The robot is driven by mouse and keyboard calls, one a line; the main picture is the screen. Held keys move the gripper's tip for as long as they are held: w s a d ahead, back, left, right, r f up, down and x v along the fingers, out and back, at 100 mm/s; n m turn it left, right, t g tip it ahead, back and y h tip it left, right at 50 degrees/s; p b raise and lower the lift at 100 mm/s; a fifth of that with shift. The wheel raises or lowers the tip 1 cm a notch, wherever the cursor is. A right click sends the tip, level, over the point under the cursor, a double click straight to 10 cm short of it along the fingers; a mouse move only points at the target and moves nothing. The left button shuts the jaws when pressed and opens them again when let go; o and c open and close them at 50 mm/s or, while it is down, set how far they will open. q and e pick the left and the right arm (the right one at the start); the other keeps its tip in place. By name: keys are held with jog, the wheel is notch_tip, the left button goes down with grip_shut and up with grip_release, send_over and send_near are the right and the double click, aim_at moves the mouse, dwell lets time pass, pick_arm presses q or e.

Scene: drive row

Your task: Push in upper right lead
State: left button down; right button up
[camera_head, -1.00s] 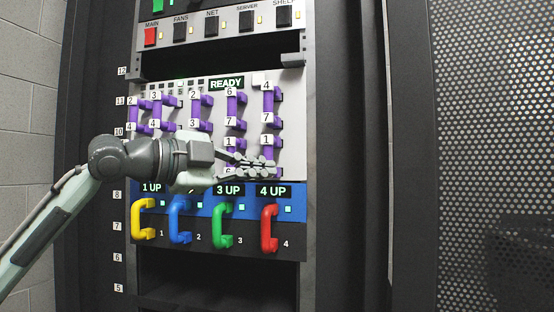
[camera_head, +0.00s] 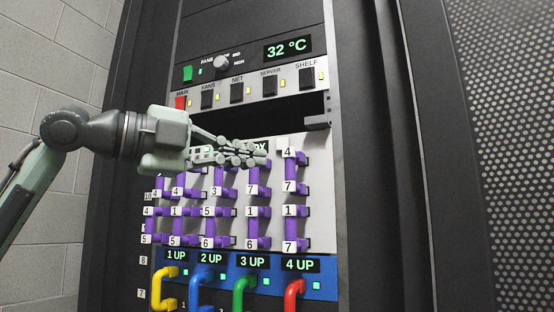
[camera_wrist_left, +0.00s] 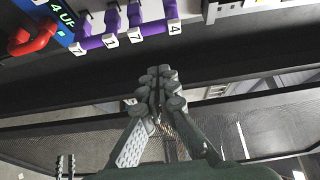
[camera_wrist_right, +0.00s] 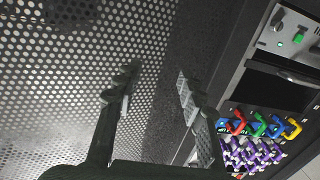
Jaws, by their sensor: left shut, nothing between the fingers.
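The upper right purple lead (camera_head: 299,171) is at the top of the right-hand column on the white patch panel, with plugs tagged 4 and 7. In the left wrist view the lead (camera_wrist_left: 153,29) shows at the top, its 4 end furthest right. My left gripper (camera_head: 262,156) is shut and empty, in front of the panel's top, its tips just left of the 4 plug in the picture; I cannot tell the gap in depth. It partly hides the READY display and upper leads. In the right wrist view my right gripper (camera_wrist_right: 158,78) is open and empty.
Other purple leads (camera_head: 258,227) fill the columns to the left and below. Under them are coloured handles (camera_head: 293,291) on a blue strip. Above are a dark open slot and a switch row (camera_head: 271,85). A perforated door (camera_head: 510,150) stands at right.

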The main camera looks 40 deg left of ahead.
aim_at(286, 168)
pick_arm(q)
jog(key=w+p, duration=0.1)
jog(key=w, duration=0.6)
jog(key=shift+w, duration=0.4)
pick_arm(e)
jog(key=s+d+f+g+h, duration=0.1)
jog(key=d+f+g, duration=0.3)
jog(key=f, duration=0.4)
jog(key=shift+s+d+h, duration=0.15)
jog(key=shift+d+h, duration=0.25)
jog(key=shift+h, duration=0.4)
pick_arm(q)
jog(key=shift+a+f, duration=0.1)
pick_arm(e)
jog(key=shift+r, duration=0.1)
pick_arm(q)
jog(key=w+p, duration=0.2)
jog(key=shift+w+a, duration=0.3)
jog(key=shift+w, duration=0.05)
pick_arm(e)
jog(key=s+d+f+m+g+h, duration=0.1)
jog(key=s+d+f+g+h, duration=0.1)
jog(key=s+d+f+g, duration=0.1)
notch_tip(286, 168, down, 2)
jog(key=shift+s+d+f+g, duration=0.25)
jog(key=shift+s+d, duration=0.4)
jog(key=shift+d, duration=0.5)
